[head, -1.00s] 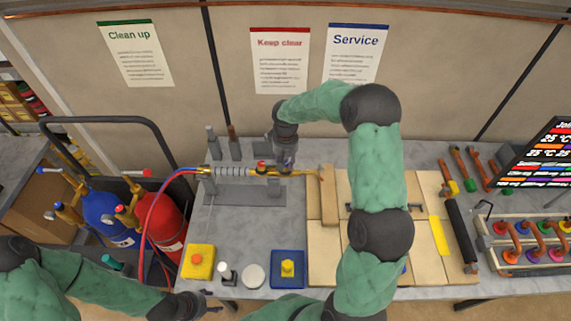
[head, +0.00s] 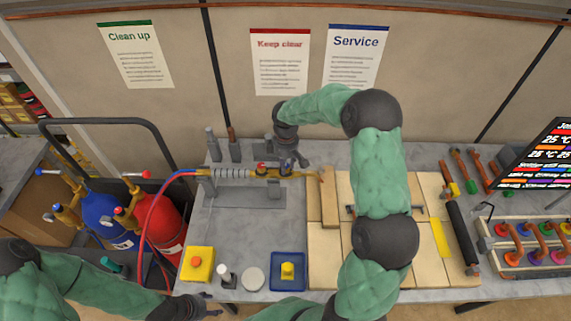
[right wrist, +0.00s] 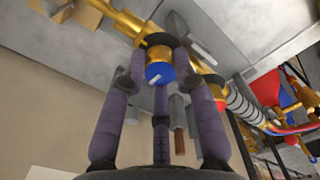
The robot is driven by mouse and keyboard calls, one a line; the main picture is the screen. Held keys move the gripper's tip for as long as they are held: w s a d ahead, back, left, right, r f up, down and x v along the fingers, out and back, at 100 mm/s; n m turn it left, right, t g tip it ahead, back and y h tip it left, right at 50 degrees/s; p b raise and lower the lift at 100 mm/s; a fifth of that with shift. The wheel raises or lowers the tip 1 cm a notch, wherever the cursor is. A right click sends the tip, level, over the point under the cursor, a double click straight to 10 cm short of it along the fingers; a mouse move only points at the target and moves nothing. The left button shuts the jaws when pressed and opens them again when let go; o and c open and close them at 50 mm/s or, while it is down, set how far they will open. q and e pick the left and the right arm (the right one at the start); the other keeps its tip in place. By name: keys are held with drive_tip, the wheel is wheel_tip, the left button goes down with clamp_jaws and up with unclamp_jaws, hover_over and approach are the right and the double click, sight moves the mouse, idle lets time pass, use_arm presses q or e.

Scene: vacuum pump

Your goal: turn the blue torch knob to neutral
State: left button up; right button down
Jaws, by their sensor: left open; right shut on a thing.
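The brass torch (head: 245,172) lies horizontally on a grey stand on the bench, with hoses at its left end. Its red knob (head: 262,167) faces up. Its blue knob (right wrist: 158,73) shows in the right wrist view between the fingers, with a pale pointer on its face. My right gripper (head: 288,162) reaches over the torch from behind; in the right wrist view (right wrist: 160,48) its purple fingers are closed around the blue knob. The knob is mostly hidden in the head view. My left gripper (head: 206,306) is open and empty near the bench's front edge, away from the torch.
Blue and red gas cylinders (head: 108,208) stand in a cart at the left. A yellow box with an orange button (head: 197,263), a white disc (head: 252,278) and a blue tray (head: 287,284) line the front. Pale tiles (head: 325,240) lie at the right, under my right arm.

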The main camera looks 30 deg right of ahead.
drive_tip(key=shift+n, duration=0.5)
drive_tip(key=c, duration=0.9)
unclamp_jaws()
drive_tip(key=shift+c, duration=0.2)
wheel_tip(320, 180, up, 12)
drive_tip(key=shift+f, duration=0.1)
